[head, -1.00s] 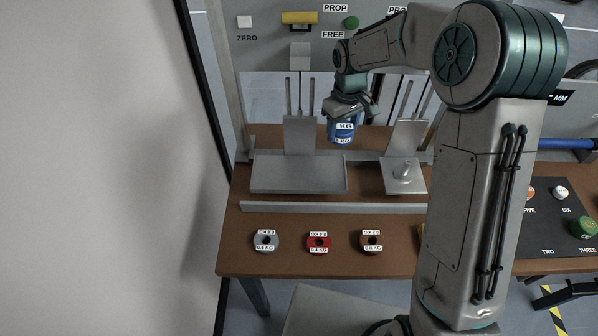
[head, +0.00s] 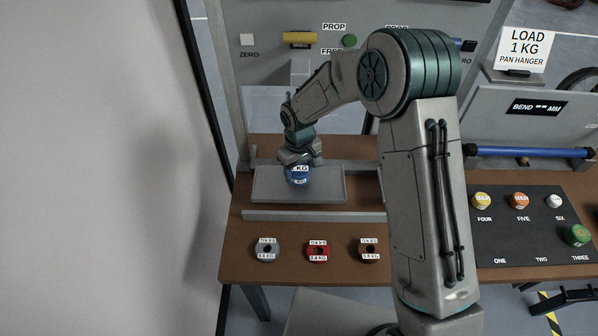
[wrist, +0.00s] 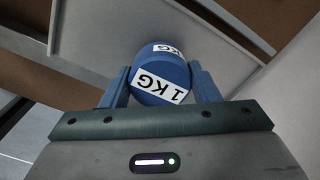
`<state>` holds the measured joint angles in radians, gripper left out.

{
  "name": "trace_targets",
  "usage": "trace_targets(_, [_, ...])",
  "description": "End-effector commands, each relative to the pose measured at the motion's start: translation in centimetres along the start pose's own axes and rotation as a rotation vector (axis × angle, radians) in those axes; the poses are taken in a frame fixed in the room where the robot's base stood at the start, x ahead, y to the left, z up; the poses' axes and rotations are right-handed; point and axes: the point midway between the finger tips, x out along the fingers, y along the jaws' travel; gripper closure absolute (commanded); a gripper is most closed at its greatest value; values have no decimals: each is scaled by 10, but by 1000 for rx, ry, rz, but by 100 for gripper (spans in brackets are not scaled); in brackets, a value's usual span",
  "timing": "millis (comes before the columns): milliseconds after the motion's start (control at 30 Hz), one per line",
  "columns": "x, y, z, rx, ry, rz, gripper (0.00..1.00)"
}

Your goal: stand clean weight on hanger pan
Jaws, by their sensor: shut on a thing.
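A blue weight (head: 298,175) with white 1 KG labels is in my gripper (head: 299,163), over the grey flat pan (head: 325,187) at the left of the bench. In the wrist view the blue weight (wrist: 161,76) sits between the two fingers of my gripper (wrist: 161,88), which are shut on it. The grey pan (wrist: 125,35) shows behind it there. I cannot tell whether the weight's base touches the pan. The other hanger, with the peg, is hidden behind my arm.
Grey (head: 266,250), red (head: 317,252) and brown (head: 368,250) slotted weights lie along the bench front, before a grey rail (head: 310,215). A sign (head: 526,48) reads LOAD 1 KG PAN HANGER.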

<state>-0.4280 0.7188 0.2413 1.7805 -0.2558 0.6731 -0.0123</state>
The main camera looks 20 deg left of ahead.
Motion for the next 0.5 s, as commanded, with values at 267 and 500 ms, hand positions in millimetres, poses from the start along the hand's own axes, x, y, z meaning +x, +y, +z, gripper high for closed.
trace_targets(267, [19, 0, -1, 1, 3, 1, 100])
trace_targets(500, [20, 0, -1, 0, 4, 1, 100])
